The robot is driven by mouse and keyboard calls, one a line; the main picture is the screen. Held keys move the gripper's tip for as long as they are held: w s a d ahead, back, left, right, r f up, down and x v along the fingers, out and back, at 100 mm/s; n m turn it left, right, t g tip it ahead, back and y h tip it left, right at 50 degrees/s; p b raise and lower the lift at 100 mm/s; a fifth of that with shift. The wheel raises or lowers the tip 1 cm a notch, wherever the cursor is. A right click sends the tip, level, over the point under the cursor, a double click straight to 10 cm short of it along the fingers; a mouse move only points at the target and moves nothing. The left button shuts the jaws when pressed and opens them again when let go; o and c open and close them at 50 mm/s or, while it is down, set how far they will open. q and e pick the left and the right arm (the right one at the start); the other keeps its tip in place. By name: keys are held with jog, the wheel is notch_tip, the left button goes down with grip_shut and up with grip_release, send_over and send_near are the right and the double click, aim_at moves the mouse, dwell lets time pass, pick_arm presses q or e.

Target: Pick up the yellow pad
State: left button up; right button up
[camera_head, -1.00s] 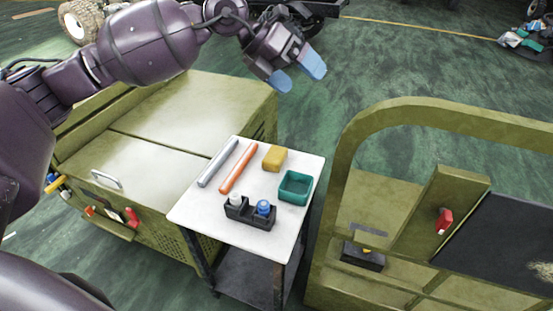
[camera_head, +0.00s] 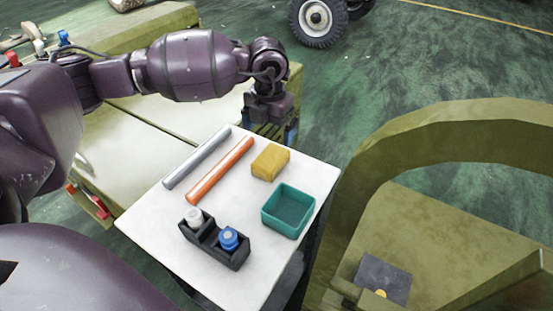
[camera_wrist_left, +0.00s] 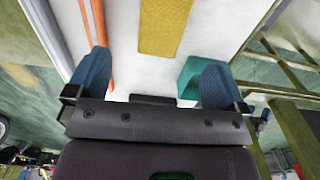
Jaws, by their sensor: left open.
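The yellow pad (camera_head: 271,161) lies flat on the white table top (camera_head: 150,222), near its far right edge. My left gripper (camera_head: 274,132) points down just beyond the pad in the head view, apart from it. In the left wrist view, the gripper (camera_wrist_left: 155,80) is open, with its blue fingers wide apart and nothing between them. The pad (camera_wrist_left: 163,25) shows ahead of the fingers, near the top middle. In the head view the fingertips are partly hidden. My right gripper is not in view.
An orange rod (camera_head: 220,170) and a grey rod (camera_head: 197,158) lie left of the pad. A teal bin (camera_head: 288,211) stands just right of it. A black holder (camera_head: 213,243) with white and blue bottles is nearer. A green frame (camera_head: 430,140) rises at the right.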

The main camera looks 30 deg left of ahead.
aim_at(272, 155)
pick_arm(q)
notch_tip(272, 155, down, 4)
jog(key=shift+s+f+b, duration=0.1)
jog(key=shift+f+b, duration=0.15)
jog(key=shift+b, duration=0.25)
jog(key=shift+f, duration=0.35)
jog(key=f, duration=0.1)
jog(key=f+b, duration=0.2)
jog(key=f, duration=0.1)
jog(key=shift+w+d+f, duration=0.1)
jog(key=shift+w+d, duration=0.05)
jog(key=shift+w, duration=0.15)
jog(key=shift+f, duration=0.45)
jog(key=shift+r, duration=0.2)
jog(key=shift+c, duration=0.8)
jog(key=c, duration=0.9)
jog(key=shift+o, duration=0.2)
notch_tip(272, 155, up, 7)
jog(key=shift+w+f+p, duration=0.1)
jog(key=shift+w+p, duration=0.05)
jog(key=shift+p, duration=0.8)
notch_tip(272, 155, up, 13)
jog(key=p, duration=0.3)
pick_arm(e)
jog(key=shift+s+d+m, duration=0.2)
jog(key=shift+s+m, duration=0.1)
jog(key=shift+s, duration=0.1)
